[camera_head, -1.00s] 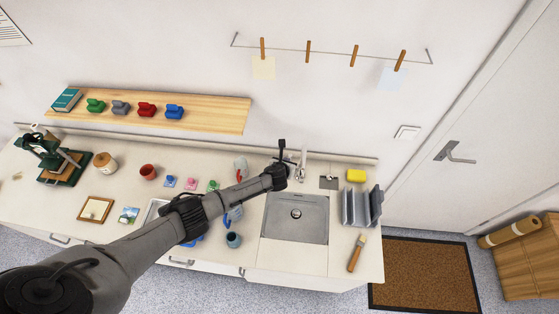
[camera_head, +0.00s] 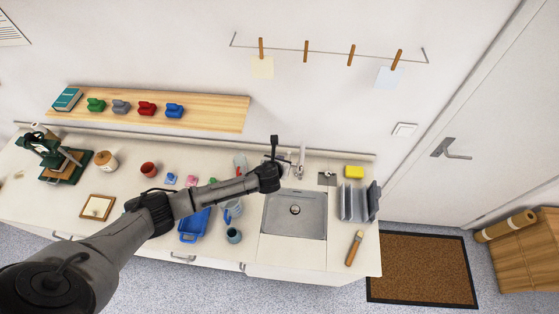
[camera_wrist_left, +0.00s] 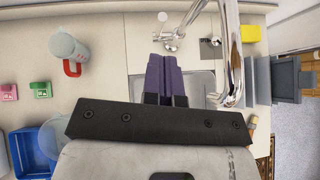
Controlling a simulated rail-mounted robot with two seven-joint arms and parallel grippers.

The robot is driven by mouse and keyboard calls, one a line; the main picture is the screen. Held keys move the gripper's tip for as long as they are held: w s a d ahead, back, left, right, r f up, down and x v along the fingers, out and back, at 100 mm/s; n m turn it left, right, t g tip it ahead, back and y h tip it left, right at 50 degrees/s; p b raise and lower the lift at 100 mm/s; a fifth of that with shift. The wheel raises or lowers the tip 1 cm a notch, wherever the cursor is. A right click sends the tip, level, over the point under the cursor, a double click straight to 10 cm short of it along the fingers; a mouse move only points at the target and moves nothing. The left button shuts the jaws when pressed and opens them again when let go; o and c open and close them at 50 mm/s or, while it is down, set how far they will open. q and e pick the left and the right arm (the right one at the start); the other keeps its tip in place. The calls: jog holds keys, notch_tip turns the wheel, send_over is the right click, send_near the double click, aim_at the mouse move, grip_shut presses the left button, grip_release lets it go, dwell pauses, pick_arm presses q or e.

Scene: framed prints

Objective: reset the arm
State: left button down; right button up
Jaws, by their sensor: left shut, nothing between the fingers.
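My left arm reaches in from the lower left of the head view. Its gripper (camera_head: 275,148) is above the back of the counter, near the faucet (camera_head: 301,157) and the back left corner of the sink (camera_head: 296,214). In the left wrist view the fingers (camera_wrist_left: 165,75) are together with nothing between them, over the sink, and the chrome faucet (camera_wrist_left: 232,50) stands close on their right. My right gripper is in neither view.
A blue tray (camera_head: 195,226), mugs, and a red-handled pitcher (camera_wrist_left: 70,48) stand left of the sink. A dish rack (camera_head: 358,203), yellow sponge (camera_head: 354,172) and brush (camera_head: 354,248) are on the right. A shelf (camera_head: 215,112) and clip line (camera_head: 330,54) are on the wall above.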

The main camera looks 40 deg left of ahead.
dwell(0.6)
pick_arm(q)
jog(key=s+d+r+n, duration=0.25)
jog(key=r+n, duration=0.45)
jog(key=n, duration=0.5)
jog(key=s+d+r+n, duration=0.2)
jog(key=d+r+n, duration=0.2)
jog(key=r+n, duration=0.5)
jog(key=s+d+r+n+g+h, duration=0.1)
jog(key=s+d+n+h, duration=0.15)
jog(key=s+n, duration=0.4)
jog(key=s+f+n+g, duration=0.1)
jog(key=s+f, duration=0.4)
jog(key=s, duration=0.7)
jog(key=s+f+n+g+h, duration=0.1)
jog(key=s+f+g, duration=0.3)
jog(key=s, duration=0.9)
jog(key=shift+s+d+f+n, duration=0.15)
jog(key=shift+d+f+n, duration=0.25)
jog(key=shift+f, duration=0.3)
jog(key=shift+a, duration=0.1)
